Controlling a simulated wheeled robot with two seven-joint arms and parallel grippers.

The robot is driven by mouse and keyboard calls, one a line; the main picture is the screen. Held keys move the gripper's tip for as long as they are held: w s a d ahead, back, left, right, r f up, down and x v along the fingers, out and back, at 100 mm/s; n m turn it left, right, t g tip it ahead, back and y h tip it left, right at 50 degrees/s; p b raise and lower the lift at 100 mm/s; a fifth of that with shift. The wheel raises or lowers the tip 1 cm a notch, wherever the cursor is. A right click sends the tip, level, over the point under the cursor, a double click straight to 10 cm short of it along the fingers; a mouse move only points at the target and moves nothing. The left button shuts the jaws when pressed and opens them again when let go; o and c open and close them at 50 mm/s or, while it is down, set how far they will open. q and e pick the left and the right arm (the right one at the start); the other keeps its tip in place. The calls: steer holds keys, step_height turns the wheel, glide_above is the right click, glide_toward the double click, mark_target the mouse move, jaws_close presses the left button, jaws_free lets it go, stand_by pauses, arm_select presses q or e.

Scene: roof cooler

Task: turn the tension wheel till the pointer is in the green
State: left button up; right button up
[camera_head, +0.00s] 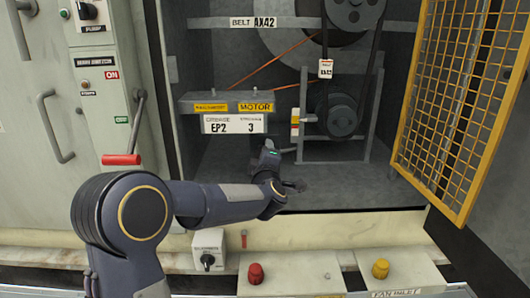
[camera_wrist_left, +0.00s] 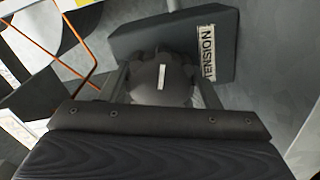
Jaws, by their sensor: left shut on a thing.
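The tension wheel (camera_wrist_left: 150,85) is a dark grey round knob with a white mark, on a grey block (camera_wrist_left: 222,25) labelled TENSION in the left wrist view. My left gripper (camera_wrist_left: 162,72) is shut on the wheel, one finger on each side. In the head view my left gripper (camera_head: 287,166) is low in the open bay and the wheel is hidden or too small to make out. A small coloured gauge strip (camera_head: 295,122) stands just above it; its pointer is too small to read. My right gripper is not in view.
A yellow mesh door (camera_head: 462,95) stands open at the right. A belt runs down to a lower pulley (camera_head: 341,114) behind the gripper. A grey shelf (camera_head: 203,105) with a MOTOR label is at the left.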

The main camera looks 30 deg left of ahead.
arm_select(q)
steer(key=m+p, duration=0.2)
steer(key=m, duration=0.2)
steer(key=shift+m+p, duration=0.35)
steer(key=shift+m, duration=0.65)
steer(key=shift+f, duration=0.1)
steer(key=o, duration=1)
steer(key=v, duration=0.8)
steer(key=shift+w, duration=0.15)
